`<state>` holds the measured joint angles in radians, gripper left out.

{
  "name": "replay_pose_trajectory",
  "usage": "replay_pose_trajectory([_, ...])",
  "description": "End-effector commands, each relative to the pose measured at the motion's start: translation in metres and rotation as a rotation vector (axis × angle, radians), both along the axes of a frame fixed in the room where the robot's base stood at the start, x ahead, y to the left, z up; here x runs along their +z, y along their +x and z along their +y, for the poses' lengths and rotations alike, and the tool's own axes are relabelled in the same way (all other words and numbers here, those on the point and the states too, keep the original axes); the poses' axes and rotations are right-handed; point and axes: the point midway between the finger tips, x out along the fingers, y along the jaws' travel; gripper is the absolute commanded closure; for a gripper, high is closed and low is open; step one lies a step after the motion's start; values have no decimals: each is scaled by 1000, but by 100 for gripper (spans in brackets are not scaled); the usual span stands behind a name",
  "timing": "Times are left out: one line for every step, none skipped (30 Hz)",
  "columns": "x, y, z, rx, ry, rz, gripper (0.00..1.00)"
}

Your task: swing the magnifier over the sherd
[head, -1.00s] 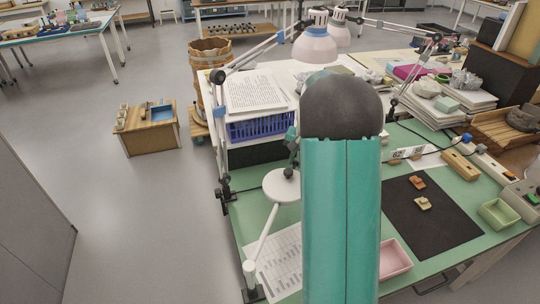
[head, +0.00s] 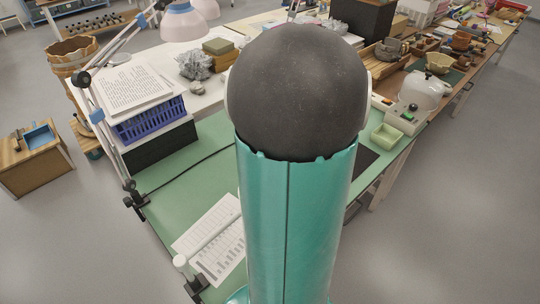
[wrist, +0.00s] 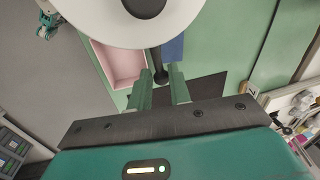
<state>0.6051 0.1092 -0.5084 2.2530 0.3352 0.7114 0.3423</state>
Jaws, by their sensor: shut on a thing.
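The magnifier's white round head (wrist: 125,12) fills the top of the wrist view, with a dark hub and a short dark handle ending in a knob. My gripper (wrist: 160,74) is shut on that handle, its green fingers on either side of the knob. In the head view, the magnifier's white post (head: 181,262) stands at the bench's left edge; its head is hidden behind my arm. The dark mat (head: 364,160) shows only as a corner right of my arm, and partly in the wrist view (wrist: 207,87). No sherd is visible in either current view.
A pink tray (wrist: 117,66) lies below the magnifier head in the wrist view. A printed sheet (head: 213,243) lies near the post. A lamp (head: 185,22) hangs over the bench's back left.

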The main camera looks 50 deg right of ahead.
Motion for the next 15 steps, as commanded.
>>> replay_pose_trajectory([2,-8,0,-22,-4,-3,100])
replay_pose_trajectory([2,-12,0,-33,-4,-3,100])
replay_pose_trajectory([2,-16,1,-45,-4,-4,100])
replay_pose_trajectory([2,-19,2,-52,-4,-2,100])
replay_pose_trajectory([2,-21,2,-58,-4,-3,100])
replay_pose_trajectory([2,-24,3,-66,-5,-2,100])
replay_pose_trajectory([2,-26,3,-71,-5,-2,100])
replay_pose_trajectory([2,-27,3,-75,-5,-2,100])
replay_pose_trajectory([2,-28,4,-78,-4,-2,100])
replay_pose_trajectory([2,-29,4,-80,-5,-2,100])
replay_pose_trajectory([2,-30,4,-82,-4,-2,100])
replay_pose_trajectory([2,-30,4,-84,-5,-2,100])
replay_pose_trajectory([2,-30,4,-84,-5,-2,100])
replay_pose_trajectory([2,-30,4,-84,-5,-2,100])
replay_pose_trajectory([2,-30,4,-84,-5,-2,100])
